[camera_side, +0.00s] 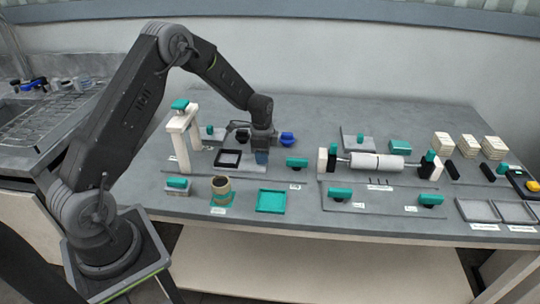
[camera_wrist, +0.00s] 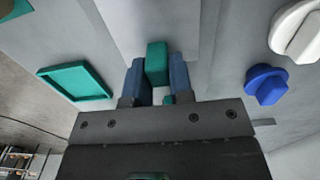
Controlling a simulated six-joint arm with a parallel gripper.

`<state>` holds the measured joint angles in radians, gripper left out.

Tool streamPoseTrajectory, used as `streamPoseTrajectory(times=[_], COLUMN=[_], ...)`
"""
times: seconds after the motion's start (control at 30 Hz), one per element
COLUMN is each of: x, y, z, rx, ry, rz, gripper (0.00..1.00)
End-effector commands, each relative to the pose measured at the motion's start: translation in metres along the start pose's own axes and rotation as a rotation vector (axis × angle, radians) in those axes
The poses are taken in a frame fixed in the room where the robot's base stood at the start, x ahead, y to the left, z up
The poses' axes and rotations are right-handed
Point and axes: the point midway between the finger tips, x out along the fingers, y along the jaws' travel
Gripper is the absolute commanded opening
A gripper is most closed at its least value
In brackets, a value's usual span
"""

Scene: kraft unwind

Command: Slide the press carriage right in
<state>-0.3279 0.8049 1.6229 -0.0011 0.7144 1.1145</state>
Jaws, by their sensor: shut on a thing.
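The press (camera_side: 193,133) is a cream upright frame with a teal knob on top, at the left of the table in the side view. A black square frame (camera_side: 229,151), which looks like part of the press carriage, lies on the grey plate just right of the press. My gripper (camera_side: 261,157) is low over the plate's right end, right of the black frame. In the wrist view my gripper (camera_wrist: 158,76) has its blue fingers on both sides of a teal block (camera_wrist: 157,55), apparently the carriage handle. My gripper hides this block in the side view.
A teal tray (camera_side: 271,209) and a brown cup (camera_side: 221,187) stand in front. A blue knob (camera_side: 287,138) is behind my gripper to the right, and a teal handle (camera_side: 297,162) is right of it. A white roller (camera_side: 377,166) on a stand is further right.

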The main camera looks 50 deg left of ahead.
Motion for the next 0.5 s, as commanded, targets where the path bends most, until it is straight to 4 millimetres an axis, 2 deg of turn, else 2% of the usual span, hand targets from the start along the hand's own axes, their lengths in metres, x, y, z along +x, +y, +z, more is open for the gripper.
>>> streamPoseTrajectory(times=[0.03, 0.1, 0.23, 0.33, 0.5], x=[-0.001, -0.001, -0.001, -0.001, -0.001], y=[-0.001, -0.001, -0.001, -0.001, 0.0], z=[0.017, 0.038, 0.069, 0.084, 0.092], rx=[-0.007, -0.008, -0.007, -0.005, -0.001], ry=[-0.001, -0.001, -0.001, 0.0, 0.0], rz=[0.0, 0.0, -0.001, -0.002, -0.002], gripper=[0.0, 0.0, 0.0, 0.0, 0.0])
